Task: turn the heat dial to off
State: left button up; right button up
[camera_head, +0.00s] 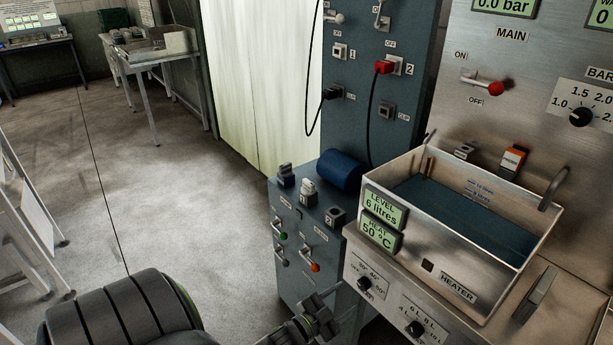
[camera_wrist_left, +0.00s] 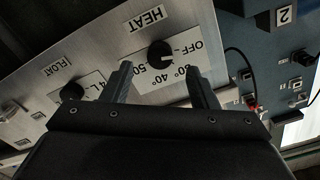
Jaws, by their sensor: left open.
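The heat dial (camera_head: 364,283) is a small black knob on the steel front panel below the tank, with a printed scale from OFF through temperature marks. In the left wrist view the heat dial (camera_wrist_left: 160,53) appears upside down, under the HEAT label (camera_wrist_left: 145,19). I cannot clearly read its pointer. The heat readout (camera_head: 380,233) shows 50 °C. My left gripper (camera_head: 335,303) is at the lower left of the dial. In the left wrist view my left gripper (camera_wrist_left: 158,69) is open, fingertips on either side of the dial; contact is not visible. My right gripper is not in view.
A second black knob (camera_head: 415,328), the float dial, sits right of the heat dial. The open steel tank (camera_head: 470,262) of blue liquid stands above. A blue-grey cabinet (camera_head: 287,233) with levers is left of the panel. Open floor (camera_head: 190,190) lies further left.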

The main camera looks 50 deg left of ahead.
pick_arm(q)
jog(key=s+a+b, duration=0.1)
jog(key=s, duration=1.1)
jog(key=shift+s, duration=0.2)
jog(key=s+a+f+n+g+y, duration=0.15)
jog(key=s+f+g, duration=0.3)
jog(key=f, duration=0.75)
jog(key=s+f+n+g+y, duration=0.25)
jog(key=s+f+g, duration=0.2)
jog(key=f, duration=0.75)
jog(key=s+d+f+n+g+h, duration=0.1)
jog(key=s+f+g, duration=0.3)
jog(key=s, duration=0.5)
jog(key=s+d+f+n+g, duration=0.2)
jog(key=s+d+f+g, duration=0.1)
jog(key=s+f, duration=0.5)
jog(key=shift+s+d+f+g+h, duration=0.15)
jog(key=shift+s+d+g+h, duration=0.3)
jog(key=shift+d, duration=0.2)
